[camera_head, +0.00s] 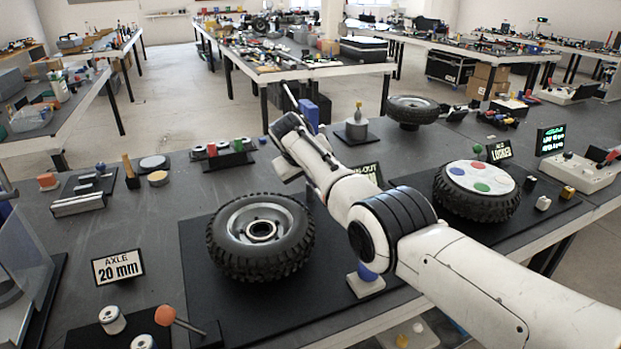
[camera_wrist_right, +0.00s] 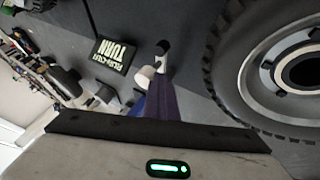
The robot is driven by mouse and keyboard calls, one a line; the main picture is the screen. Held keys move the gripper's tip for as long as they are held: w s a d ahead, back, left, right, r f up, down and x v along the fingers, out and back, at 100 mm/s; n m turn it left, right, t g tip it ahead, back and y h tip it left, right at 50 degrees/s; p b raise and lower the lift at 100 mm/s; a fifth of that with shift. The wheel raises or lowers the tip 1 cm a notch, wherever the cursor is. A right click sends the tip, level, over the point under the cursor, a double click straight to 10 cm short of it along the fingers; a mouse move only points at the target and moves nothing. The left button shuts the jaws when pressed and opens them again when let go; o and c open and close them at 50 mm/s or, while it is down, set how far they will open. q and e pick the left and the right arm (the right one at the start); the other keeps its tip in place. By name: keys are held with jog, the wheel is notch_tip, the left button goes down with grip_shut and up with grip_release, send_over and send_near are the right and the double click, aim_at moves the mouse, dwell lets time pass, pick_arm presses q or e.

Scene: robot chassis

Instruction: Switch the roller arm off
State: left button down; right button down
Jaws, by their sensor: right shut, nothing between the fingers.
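My right arm crosses the head view from the lower right, its wrist beside the left tyre (camera_head: 262,235); its fingertips cannot be made out there. In the right wrist view, my right gripper (camera_wrist_right: 162,50) is shut and empty, with narrow fingers extending up from the dark palm. A blue knob on a white block (camera_head: 366,285) stands right of the tyre, partly behind my arm. My left gripper is not in view.
A second tyre (camera_head: 478,205) with a coloured disc lies right of my arm, near a LOCKED sign (camera_head: 499,151). A white control box (camera_head: 580,172) and a green-lit display (camera_head: 551,140) stand at the right. An AXLE 20 mm sign (camera_head: 118,267) stands front left.

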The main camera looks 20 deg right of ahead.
jog(key=a+p, duration=0.1)
jog(key=s+a, duration=0.1)
jog(key=a, duration=0.1)
jog(key=a+r+p, duration=0.1)
jog(key=shift+s+a+p, duration=0.15)
jog(key=shift+s+p, duration=0.15)
jog(key=shift+s, duration=0.1)
jog(key=v, duration=0.8)
jog(key=shift+s+d+r, duration=0.25)
jog(key=shift+s+r, duration=0.1)
jog(key=shift+s, duration=0.15)
